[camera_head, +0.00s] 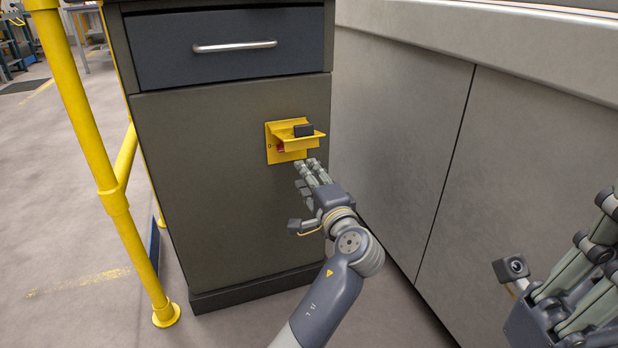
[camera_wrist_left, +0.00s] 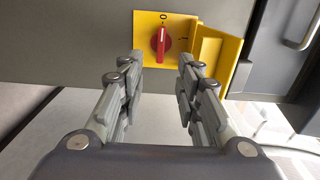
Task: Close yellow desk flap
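The yellow flap (camera_head: 297,133) stands open, sticking out from a yellow plate (camera_head: 273,150) on the front of the desk cabinet. My right gripper (camera_head: 560,235) is at the right edge, partly cut off, fingers and thumb apart, empty.
A dark drawer (camera_head: 225,47) with a metal handle is above the flap. A yellow rail post (camera_head: 110,185) stands left of the cabinet. A grey panelled machine (camera_head: 440,130) borders the right side. Open floor lies to the left.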

